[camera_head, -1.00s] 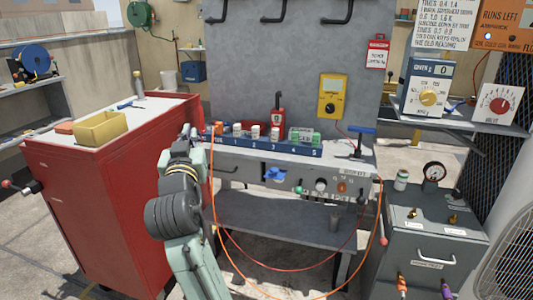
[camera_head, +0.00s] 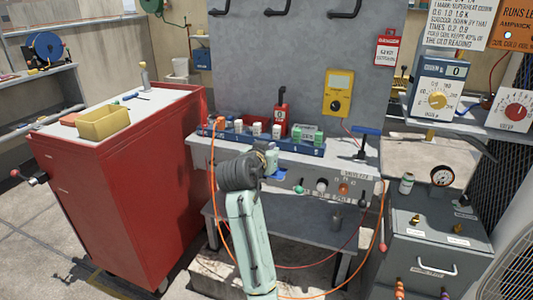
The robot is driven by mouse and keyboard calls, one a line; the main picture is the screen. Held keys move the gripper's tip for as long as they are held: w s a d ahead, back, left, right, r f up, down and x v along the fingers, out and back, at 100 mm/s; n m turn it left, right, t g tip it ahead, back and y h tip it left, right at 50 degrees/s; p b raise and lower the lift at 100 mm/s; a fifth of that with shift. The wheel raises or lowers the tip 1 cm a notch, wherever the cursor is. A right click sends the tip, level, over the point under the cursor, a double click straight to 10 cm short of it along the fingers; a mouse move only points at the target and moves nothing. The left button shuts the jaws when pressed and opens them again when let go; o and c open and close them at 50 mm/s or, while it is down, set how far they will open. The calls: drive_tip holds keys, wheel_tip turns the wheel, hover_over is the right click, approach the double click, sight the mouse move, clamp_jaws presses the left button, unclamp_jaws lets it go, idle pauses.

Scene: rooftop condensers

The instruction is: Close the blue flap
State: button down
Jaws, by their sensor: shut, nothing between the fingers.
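The blue flap (camera_head: 279,174) is on the front panel of the grey workbench, left of the panel's knobs. Only part of it shows, because my arm covers its left side. A pale part of my arm's far end shows just above the flap, behind the dark joint. My gripper's fingers are hidden behind my own arm. I cannot tell whether they touch the flap, nor how far the flap stands open.
A blue rack (camera_head: 305,147) of small parts lies on the bench top. An orange cable (camera_head: 214,185) hangs down the bench's left side. A red cabinet (camera_head: 120,190) stands left, and a grey unit with a gauge (camera_head: 440,238) stands right.

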drive_tip(key=shift+x, duration=1)
drive_tip(key=shift+s+a+f+p, duration=0.1)
drive_tip(key=shift+s+f+p, duration=0.1)
drive_tip(key=shift+f, duration=0.8)
drive_tip(key=shift+s+f+p, duration=0.1)
drive_tip(key=shift+f+p, duration=0.05)
drive_tip(key=shift+f, duration=0.8)
drive_tip(key=shift+f, duration=0.1)
drive_tip(key=shift+s+f+t+b, duration=0.2)
drive_tip(key=shift+t+b, duration=0.1)
drive_tip(key=shift+b, duration=0.65)
